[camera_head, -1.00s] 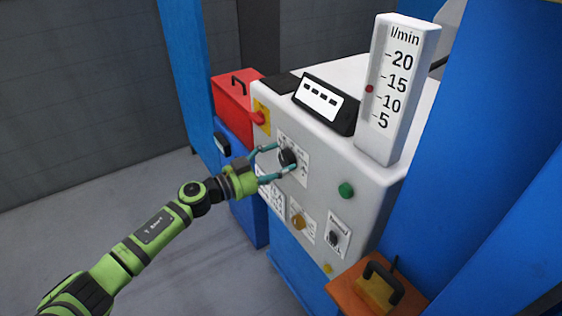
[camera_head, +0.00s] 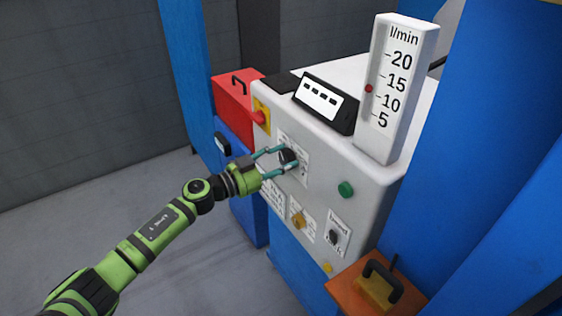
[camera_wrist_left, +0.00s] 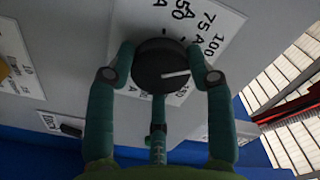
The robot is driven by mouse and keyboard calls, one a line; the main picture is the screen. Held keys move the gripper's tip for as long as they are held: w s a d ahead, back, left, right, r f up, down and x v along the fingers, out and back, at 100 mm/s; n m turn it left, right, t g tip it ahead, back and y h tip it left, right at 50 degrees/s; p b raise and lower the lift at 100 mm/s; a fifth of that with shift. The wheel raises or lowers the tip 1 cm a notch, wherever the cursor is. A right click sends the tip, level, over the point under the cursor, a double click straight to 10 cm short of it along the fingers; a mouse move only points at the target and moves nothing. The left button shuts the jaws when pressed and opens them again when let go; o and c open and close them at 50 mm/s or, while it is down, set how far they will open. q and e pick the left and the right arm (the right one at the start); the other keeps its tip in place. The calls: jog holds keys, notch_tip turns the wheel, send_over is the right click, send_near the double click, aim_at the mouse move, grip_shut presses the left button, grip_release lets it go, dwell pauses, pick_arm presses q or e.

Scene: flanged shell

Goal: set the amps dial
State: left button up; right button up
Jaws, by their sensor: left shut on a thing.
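The black round amps dial (camera_head: 288,156) sits on the white front panel of the machine. It also shows in the left wrist view (camera_wrist_left: 160,66), with a white pointer line toward the right finger. My left gripper (camera_head: 287,158) is shut on the dial, one teal finger on each side, as the left wrist view also shows (camera_wrist_left: 164,62). My right gripper is not in view.
A red-yellow switch (camera_head: 260,116), a green button (camera_head: 346,189), a yellow knob (camera_head: 298,220) and a small black knob (camera_head: 334,238) share the panel. A display (camera_head: 325,103) showing dashes and a flow gauge (camera_head: 398,88) stand on top. An orange box (camera_head: 345,290) is at lower right.

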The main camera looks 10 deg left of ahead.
pick_arm(q)
jog(key=m, duration=0.3)
jog(key=shift+w+a+f, duration=0.1)
jog(key=shift+a+f, duration=0.05)
jog(key=shift+a, duration=0.2)
jog(key=shift+m, duration=1.5)
jog(key=shift+w+a+r, duration=0.1)
jog(key=shift+r, duration=0.15)
jog(key=o, duration=1.1)
jog(key=shift+w+f, duration=0.1)
jog(key=shift+o, duration=0.2)
jog(key=shift+s, duration=0.25)
jog(key=v, duration=1.1)
jog(key=shift+s+a, duration=0.2)
jog(key=shift+a, duration=0.1)
